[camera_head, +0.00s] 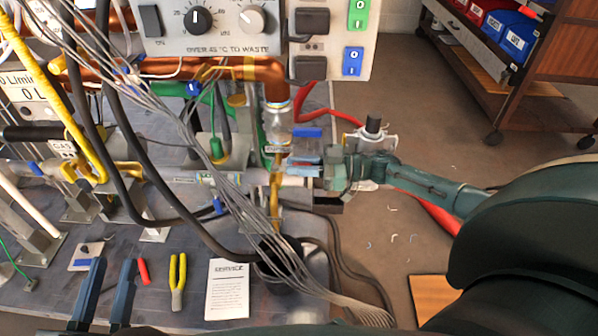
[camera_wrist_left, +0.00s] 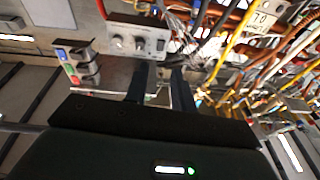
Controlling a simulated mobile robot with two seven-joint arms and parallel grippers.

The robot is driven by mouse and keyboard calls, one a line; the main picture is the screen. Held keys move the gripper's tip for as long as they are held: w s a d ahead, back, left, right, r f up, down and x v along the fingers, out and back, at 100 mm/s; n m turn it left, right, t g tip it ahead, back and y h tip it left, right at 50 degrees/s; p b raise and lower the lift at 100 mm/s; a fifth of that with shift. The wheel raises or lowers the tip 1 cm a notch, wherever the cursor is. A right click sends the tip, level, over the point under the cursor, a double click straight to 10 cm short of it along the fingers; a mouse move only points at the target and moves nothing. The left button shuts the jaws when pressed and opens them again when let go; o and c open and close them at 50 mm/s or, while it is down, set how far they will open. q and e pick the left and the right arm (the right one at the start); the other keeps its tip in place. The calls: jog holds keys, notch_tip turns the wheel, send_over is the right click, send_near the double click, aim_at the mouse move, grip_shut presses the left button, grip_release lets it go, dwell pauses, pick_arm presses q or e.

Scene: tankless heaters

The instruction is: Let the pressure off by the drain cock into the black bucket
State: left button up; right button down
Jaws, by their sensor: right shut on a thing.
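The brass drain cock (camera_head: 276,186) hangs below the copper pipe at the middle of the head view. My right gripper (camera_head: 297,165) reaches it from the right and is shut on its handle, which the fingers mostly hide. The black bucket (camera_head: 275,270) stands on the bench below the cock, partly hidden by grey wires. I cannot see inside it or any water. My left gripper (camera_head: 105,292) is open and empty over the front left of the bench, with a gap between its fingers. It also shows open in the left wrist view (camera_wrist_left: 162,85).
Loose grey wires (camera_head: 215,160) and black hoses cross in front of the pipes. Yellow pliers (camera_head: 178,283), a red-handled tool (camera_head: 143,271) and a service sheet (camera_head: 228,289) lie on the bench (camera_head: 60,295). A control box (camera_head: 222,22) sits above. A bin trolley (camera_head: 515,70) stands back right.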

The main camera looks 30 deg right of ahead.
pick_arm(q)
jog(key=shift+r, duration=0.4)
pick_arm(e)
jog(key=c, duration=1.6)
grip_release()
jog(key=shift+c, duration=0.2)
jog(key=o, duration=0.3)
pick_arm(q)
jog(key=shift+w+f, duration=0.1)
jog(key=shift+f, duration=0.25)
